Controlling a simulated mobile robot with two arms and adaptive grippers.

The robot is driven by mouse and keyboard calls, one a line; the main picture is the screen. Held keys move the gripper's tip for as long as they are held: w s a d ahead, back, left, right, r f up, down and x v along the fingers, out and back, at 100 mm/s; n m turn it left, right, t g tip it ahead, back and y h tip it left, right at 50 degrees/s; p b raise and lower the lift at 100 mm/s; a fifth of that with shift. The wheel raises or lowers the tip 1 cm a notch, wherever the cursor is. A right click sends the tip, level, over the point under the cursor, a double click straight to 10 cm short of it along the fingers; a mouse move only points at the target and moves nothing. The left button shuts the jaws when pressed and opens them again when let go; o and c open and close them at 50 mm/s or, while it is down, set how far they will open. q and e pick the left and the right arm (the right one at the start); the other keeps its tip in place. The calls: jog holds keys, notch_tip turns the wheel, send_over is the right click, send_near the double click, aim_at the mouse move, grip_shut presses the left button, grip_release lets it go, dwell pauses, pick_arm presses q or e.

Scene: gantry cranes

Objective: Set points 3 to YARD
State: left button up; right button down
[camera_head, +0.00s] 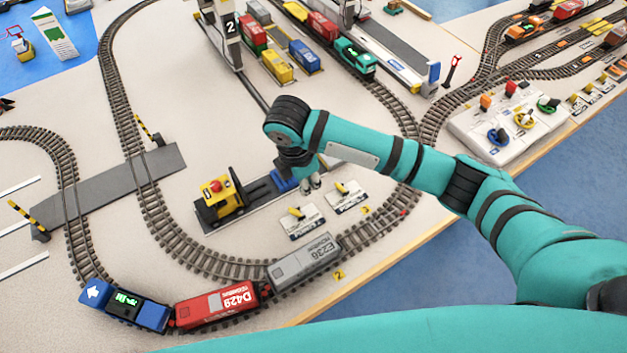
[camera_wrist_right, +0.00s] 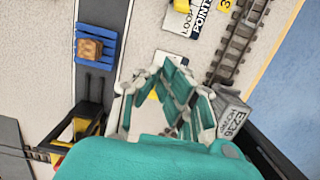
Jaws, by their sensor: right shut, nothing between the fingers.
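The points 3 plate (camera_wrist_right: 196,24) is white with readable LOOP and POINTS lettering, cut off at the top of the right wrist view. Its yellow lever (camera_wrist_right: 182,5) shows only partly there. In the head view the matching plate (camera_head: 349,203) has a yellow lever (camera_head: 343,188); I cannot tell which label it points to. A similar plate with a yellow lever (camera_head: 303,228) lies to its left. My right gripper (camera_head: 314,183) is shut and empty, left of the points 3 plate and apart from its lever. It also shows in the right wrist view (camera_wrist_right: 178,72). My left gripper is out of view.
A yellow forklift (camera_head: 219,200) stands beside the gripper, near a blue pallet (camera_wrist_right: 96,46) with a brown load. A grey E236 wagon (camera_head: 304,262), red D429 wagon (camera_head: 217,307) and blue engine (camera_head: 123,305) stand on the front track. A control panel (camera_head: 510,125) is at right.

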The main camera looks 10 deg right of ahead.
aim_at(315, 205)
jog(key=f, duration=0.2)
jog(key=d+f, duration=0.1)
jog(key=f, duration=0.4)
jog(key=shift+w+d+f, duration=0.1)
jog(key=shift+d+f, duration=0.05)
jog(key=shift+w+d+r+p, duration=0.2)
jog(key=shift+w+d+p, duration=0.1)
jog(key=shift+d+p, duration=0.25)
jog(key=shift+w+d+r+p, duration=0.2)
jog(key=shift+w+d+p, duration=0.15)
jog(key=shift+d, duration=0.3)
jog(key=shift+d+r, duration=0.1)
jog(key=shift+d, duration=0.2)
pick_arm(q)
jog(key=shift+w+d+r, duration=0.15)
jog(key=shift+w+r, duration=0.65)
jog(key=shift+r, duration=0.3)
pick_arm(e)
jog(key=shift+w+d, duration=0.1)
jog(key=shift+d, duration=0.05)
